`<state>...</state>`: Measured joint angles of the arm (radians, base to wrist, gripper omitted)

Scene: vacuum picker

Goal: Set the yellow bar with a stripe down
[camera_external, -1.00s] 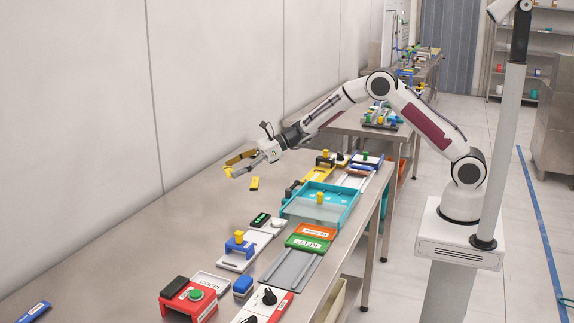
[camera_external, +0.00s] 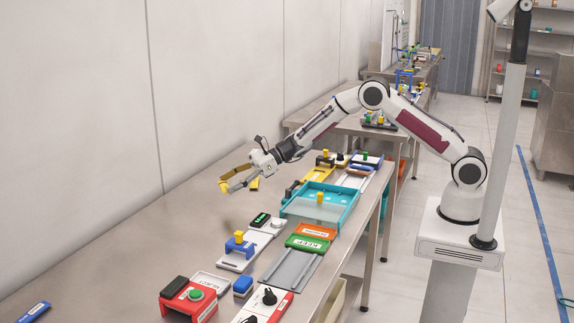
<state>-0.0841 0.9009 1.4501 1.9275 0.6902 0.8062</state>
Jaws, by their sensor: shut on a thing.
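My gripper (camera_external: 228,183) reaches over the left side of the long steel table, with its fingers pointing down and left. It is shut on a small yellow piece (camera_external: 224,187), which shows at the fingertips and which I take to be the yellow bar. Its stripe is too small to make out, and the fingers hide part of it. The piece appears to be held above the bare tabletop; the exact gap cannot be told. Another small yellow block (camera_external: 254,184) lies on the table just right of the gripper, partly covered by it.
A teal tray (camera_external: 345,212) stands right of the gripper. A blue fixture with a yellow top (camera_external: 239,245), a green KEEP tray (camera_external: 307,243) and a red box with a green button (camera_external: 190,297) stand nearer.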

